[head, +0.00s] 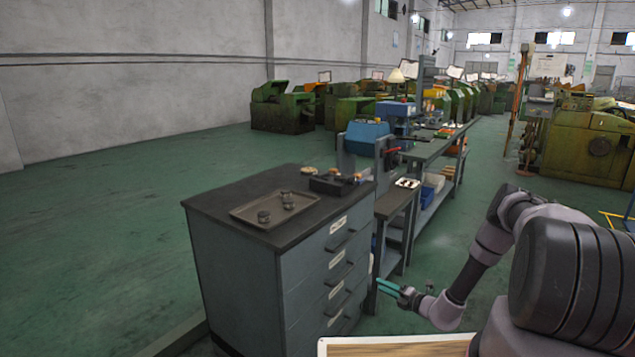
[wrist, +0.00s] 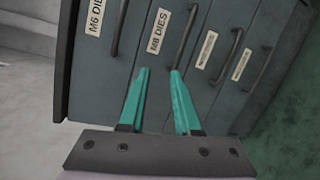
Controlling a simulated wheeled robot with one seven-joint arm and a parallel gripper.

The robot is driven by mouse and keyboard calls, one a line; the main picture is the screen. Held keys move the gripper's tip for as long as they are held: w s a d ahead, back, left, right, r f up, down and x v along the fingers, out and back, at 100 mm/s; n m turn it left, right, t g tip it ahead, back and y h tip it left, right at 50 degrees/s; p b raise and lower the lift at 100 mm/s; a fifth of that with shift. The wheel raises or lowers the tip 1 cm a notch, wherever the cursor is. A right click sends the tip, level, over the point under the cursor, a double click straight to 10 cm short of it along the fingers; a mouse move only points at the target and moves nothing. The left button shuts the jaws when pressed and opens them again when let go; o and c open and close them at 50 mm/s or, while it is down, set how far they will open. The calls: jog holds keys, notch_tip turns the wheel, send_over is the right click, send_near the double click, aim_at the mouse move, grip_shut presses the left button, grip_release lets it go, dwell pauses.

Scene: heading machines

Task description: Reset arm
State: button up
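My gripper (head: 389,287) is at the end of my arm, low in front of the grey drawer cabinet (head: 245,264) and to the right of its drawer fronts in the head view. In the wrist view its two teal fingers (wrist: 160,95) point toward the drawer fronts, with a gap between them and nothing held. The drawers look shut, with dark bar handles (wrist: 182,38) and pale labels.
On the cabinet top stand a tray (head: 243,214) with small dark metal parts and a black block (head: 331,185). A long workbench (head: 432,150) runs behind it. A wooden-topped surface (head: 400,347) is at the bottom edge. Green floor (head: 110,200) is clear on the left.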

notch_tip(320, 180, up, 13)
jog(key=w+a+n+g+y, duration=0.2)
jog(key=w+n+g+y, duration=0.1)
jog(key=n, duration=0.4)
jog(key=s+a+r+n+g+h, duration=0.15)
jog(key=s+r+n+g, duration=0.25)
jog(key=r+n, duration=0.75)
jog(key=s+a+r+n+g+h, duration=0.1)
jog(key=s+a+r+n+g, duration=0.3)
jog(key=r, duration=1.4)
jog(key=s+d+r+n+t+h, duration=0.2)
jog(key=s+d+r+n+h, duration=0.2)
jog(key=s+r+n, duration=0.4)
jog(key=s+d+r+n+t+h, duration=0.3)
jog(key=s+r+n, duration=0.5)
jog(key=s+r, duration=0.5)
jog(key=s+d+h, duration=0.1)
jog(key=s+h, duration=0.1)
jog(key=s, duration=0.6)
jog(key=shift+s+d+r+t, duration=0.2)
jog(key=shift+d+r+t, duration=0.05)
jog(key=shift+r+t, duration=0.1)
